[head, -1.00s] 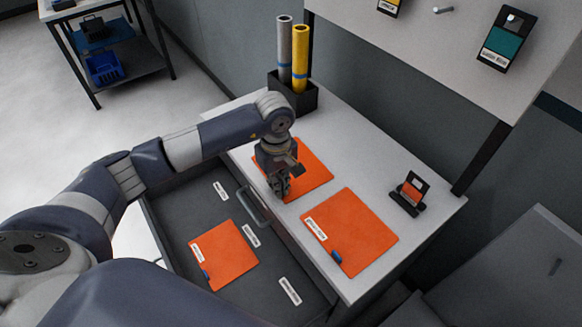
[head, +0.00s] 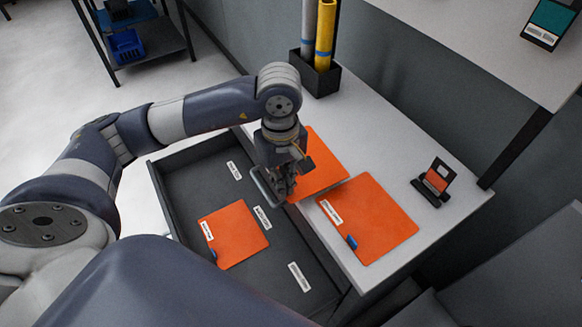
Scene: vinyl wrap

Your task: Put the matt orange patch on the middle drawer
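Three orange patches show in the head view. One patch (head: 322,165) lies at the back of the white worktop, partly hidden by my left gripper. A second (head: 375,222), with a white label and a blue tab, lies on the worktop nearer the front right. A third (head: 237,232), also with a label and blue tab, lies in the open grey drawer (head: 205,185). The labels are too small to read, so I cannot tell which patch is matt. My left gripper (head: 284,188) points down at the back patch's left edge, by the drawer handle (head: 264,190); its grip is unclear. My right gripper is out of view.
A black holder (head: 318,76) with a grey roll and a yellow roll (head: 325,35) stands at the back. A small black stand (head: 436,182) with an orange sample is on the right. A shelf (head: 480,40) on a dark post overhangs the worktop's back right.

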